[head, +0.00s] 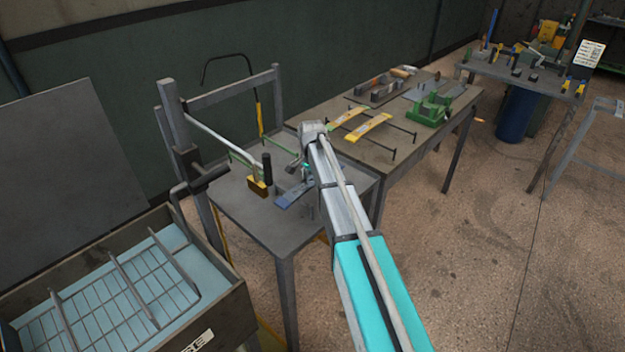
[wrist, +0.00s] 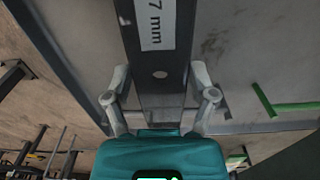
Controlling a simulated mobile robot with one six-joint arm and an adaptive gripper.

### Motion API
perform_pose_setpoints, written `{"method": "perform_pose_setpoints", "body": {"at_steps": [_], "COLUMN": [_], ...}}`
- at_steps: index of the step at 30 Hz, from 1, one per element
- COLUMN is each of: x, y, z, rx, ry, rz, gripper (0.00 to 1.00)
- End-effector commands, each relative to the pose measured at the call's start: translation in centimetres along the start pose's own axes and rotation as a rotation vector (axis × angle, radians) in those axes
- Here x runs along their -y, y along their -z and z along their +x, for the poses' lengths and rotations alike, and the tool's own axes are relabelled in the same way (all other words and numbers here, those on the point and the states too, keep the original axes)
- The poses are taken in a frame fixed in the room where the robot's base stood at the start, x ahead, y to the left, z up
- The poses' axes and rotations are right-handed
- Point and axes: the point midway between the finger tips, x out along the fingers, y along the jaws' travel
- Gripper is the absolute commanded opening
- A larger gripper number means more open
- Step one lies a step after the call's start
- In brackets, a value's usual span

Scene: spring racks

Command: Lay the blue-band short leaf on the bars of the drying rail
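A dark leaf (wrist: 160,95) with a white label ending in "7 mm" and a small hole runs up the middle of the wrist view. In the head view a bluish leaf (head: 291,196) is at the near grey table, beneath the end of my arm. My gripper (wrist: 160,68) has one finger at each long edge of the leaf; whether they press on it is unclear. A blue band cannot be made out clearly. The rail with thin dark bars (head: 404,130) stands on the farther table, with two yellow-marked leaves (head: 368,127) across its bars.
A yellow block with a black handle (head: 258,187) stands left of the bluish leaf. A green fixture (head: 434,109) is right of the rail. A tank with pale blue liquid and a grid (head: 100,300) is at lower left. Green bars (wrist: 290,106) show right of the leaf.

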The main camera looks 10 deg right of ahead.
Motion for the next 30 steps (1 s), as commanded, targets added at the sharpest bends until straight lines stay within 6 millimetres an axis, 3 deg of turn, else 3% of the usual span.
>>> {"method": "perform_pose_setpoints", "body": {"at_steps": [1,3,20,30], "x": [0.0,0.0,0.0,0.0], "y": [0.0,0.0,0.0,0.0], "z": [0.0,-0.1,-0.3,-2.2], "rx": [0.0,0.0,0.0,0.0], "ry": [0.0,0.0,0.0,0.0], "rz": [0.0,0.0,0.0,0.0], "gripper": [0.88,1.0,1.0,1.0]}}
